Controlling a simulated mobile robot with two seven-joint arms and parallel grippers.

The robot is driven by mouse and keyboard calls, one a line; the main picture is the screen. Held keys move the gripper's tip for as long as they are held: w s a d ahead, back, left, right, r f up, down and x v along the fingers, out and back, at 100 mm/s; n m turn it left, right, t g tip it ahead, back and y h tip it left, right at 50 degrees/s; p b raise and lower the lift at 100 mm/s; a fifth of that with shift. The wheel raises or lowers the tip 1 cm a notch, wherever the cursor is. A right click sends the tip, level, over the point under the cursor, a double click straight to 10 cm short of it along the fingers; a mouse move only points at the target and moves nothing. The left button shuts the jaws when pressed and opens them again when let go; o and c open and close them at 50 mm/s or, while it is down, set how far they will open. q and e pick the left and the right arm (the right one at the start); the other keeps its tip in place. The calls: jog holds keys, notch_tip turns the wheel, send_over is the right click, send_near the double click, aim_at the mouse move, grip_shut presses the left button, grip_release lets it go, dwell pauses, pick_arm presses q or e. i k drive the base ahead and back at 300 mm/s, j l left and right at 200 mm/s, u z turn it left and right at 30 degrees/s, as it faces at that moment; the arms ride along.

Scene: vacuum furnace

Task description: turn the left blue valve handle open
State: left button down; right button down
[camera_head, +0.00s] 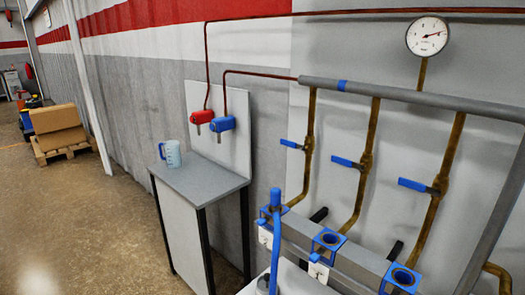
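Three blue valve handles sit on three brass pipes on the right side of the head view. The left blue valve handle (291,144) points left from the left brass pipe (309,160), crosswise to it. The middle blue handle (346,162) and the right blue handle (412,185) lie in much the same way on their pipes. Nothing touches the left handle or covers it. Neither of my grippers is in view.
A grey pipe (420,97) with a round gauge (427,36) runs above the valves. Blue ring fittings (329,239) and an upright blue tube (275,230) stand below. A grey cabinet (199,179) with a jug (171,154) stands left. Open floor (75,220) lies farther left.

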aim_at(288, 143)
jog(key=i+j, duration=0.2)
jog(key=j, duration=0.2)
jog(key=i+j, duration=0.2)
jog(key=j, duration=0.2)
jog(key=i+j+u, duration=0.1)
jog(key=j, duration=0.3)
jog(key=i+j, duration=0.3)
